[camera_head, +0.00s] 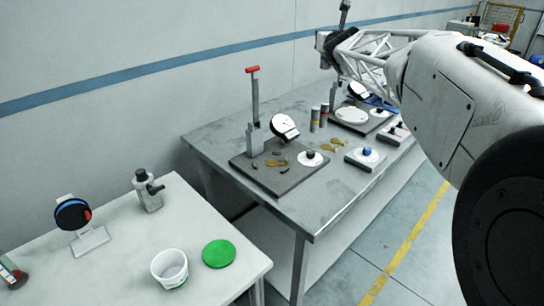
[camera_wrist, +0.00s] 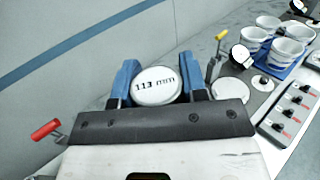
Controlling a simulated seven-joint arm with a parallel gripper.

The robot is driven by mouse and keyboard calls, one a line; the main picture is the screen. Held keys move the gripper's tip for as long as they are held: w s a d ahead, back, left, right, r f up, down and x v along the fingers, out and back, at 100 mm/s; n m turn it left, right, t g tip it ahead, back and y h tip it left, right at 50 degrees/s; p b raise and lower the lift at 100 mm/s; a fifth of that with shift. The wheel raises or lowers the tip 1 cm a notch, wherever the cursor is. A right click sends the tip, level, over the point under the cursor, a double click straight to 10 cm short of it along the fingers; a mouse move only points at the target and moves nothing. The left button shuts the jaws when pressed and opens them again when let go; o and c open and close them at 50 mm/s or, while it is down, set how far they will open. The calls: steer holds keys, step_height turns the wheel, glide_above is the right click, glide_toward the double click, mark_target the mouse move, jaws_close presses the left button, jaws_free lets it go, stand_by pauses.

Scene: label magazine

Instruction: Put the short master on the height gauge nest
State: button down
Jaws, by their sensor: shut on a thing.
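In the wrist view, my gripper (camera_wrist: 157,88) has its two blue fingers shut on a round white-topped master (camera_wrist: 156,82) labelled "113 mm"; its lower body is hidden. In the head view my arm reaches in from the right above the far part of the bench; I cannot make out the fingers there. A gauge stand with a red handle (camera_head: 252,70) and dial (camera_head: 284,127) stands on a dark plate (camera_head: 270,186). A second gauge, with a yellow handle (camera_wrist: 221,36) and dial (camera_wrist: 240,55), stands beside a white disc (camera_wrist: 229,89). I cannot tell which spot is the nest.
Two upright cylinders (camera_head: 319,117) stand between the stations. A box with a blue knob (camera_head: 366,155) sits at the bench's front edge. A blue tray (camera_wrist: 279,71) holds several white cups. A switch box (camera_wrist: 292,108) is nearby. A nearer table carries a tub (camera_head: 170,269) and green lid (camera_head: 219,254).

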steer(key=s+a+f+n+g+y, duration=0.3)
steer(key=s+a+f+n+y, duration=0.25)
steer(key=f, duration=0.55)
steer(key=s+a+f+n+g+y, duration=0.2)
steer(key=s+a+f+y, duration=0.35)
steer(key=s+f, duration=0.35)
steer(key=s+a+f+n+g+y, duration=0.2)
steer(key=s+f, duration=0.4)
steer(key=s, duration=0.3)
steer(key=shift+s+a+f+n+g, duration=0.15)
steer(key=shift+a+f+n+g, duration=0.25)
steer(key=shift+a+g, duration=0.35)
steer(key=w+a, duration=0.2)
steer(key=w, duration=0.5)
steer(key=w+a+f, duration=0.1)
steer(key=w, duration=0.7)
steer(key=shift+w+a+f, duration=0.25)
steer(key=shift+w+a, duration=0.05)
steer(key=shift+a, duration=0.1)
steer(key=shift+f, duration=1.75)
steer(key=shift+f, duration=0.15)
